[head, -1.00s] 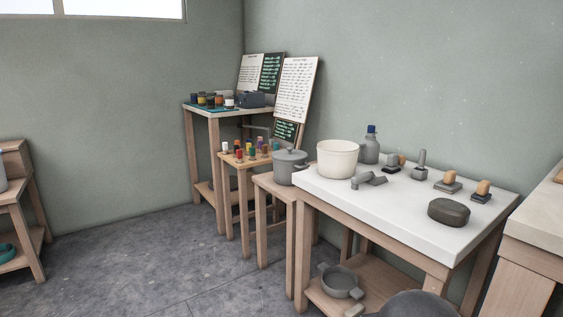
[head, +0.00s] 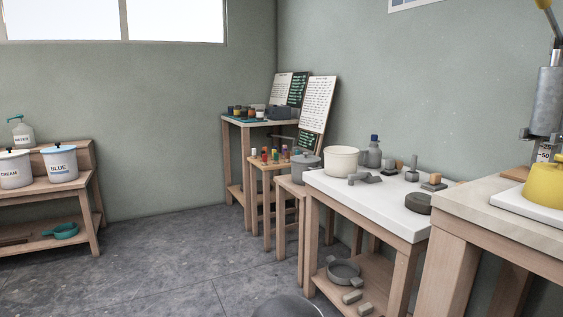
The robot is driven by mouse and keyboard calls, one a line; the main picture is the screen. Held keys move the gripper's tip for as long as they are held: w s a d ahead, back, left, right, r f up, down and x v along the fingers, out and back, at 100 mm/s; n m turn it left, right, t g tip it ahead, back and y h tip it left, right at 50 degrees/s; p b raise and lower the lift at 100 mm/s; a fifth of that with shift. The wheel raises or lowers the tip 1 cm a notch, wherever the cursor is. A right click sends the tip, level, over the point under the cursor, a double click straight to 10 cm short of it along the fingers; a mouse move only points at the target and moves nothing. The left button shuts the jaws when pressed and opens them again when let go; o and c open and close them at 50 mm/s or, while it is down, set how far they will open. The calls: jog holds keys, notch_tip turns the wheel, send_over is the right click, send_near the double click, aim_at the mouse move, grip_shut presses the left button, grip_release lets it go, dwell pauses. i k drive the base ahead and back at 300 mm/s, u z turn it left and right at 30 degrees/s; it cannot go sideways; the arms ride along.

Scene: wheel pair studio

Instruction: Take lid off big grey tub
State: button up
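A grey lidded tub (head: 306,166) stands upright on a low wooden stand, left of the white-topped table. Its lid (head: 305,157) sits on top. The tub's right edge is close to the cream pot, and its lower part is partly behind the table's corner. I cannot tell from here whether it is the big grey tub. My gripper is not in view.
A white-topped table (head: 350,196) carries a cream pot (head: 343,161), a grey bottle (head: 373,152) and small tools. White tubs marked CREAM (head: 13,172) and BLUE (head: 60,167) stand at left. A bench (head: 470,208) blocks the right. Open floor (head: 170,270) lies left of centre.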

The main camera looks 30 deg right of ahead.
aim_at(305, 157)
jog(key=u, duration=0.2)
jog(key=i, duration=1.4)
jog(key=z, duration=0.35)
jog(key=i, duration=1.25)
jog(key=z, duration=0.9)
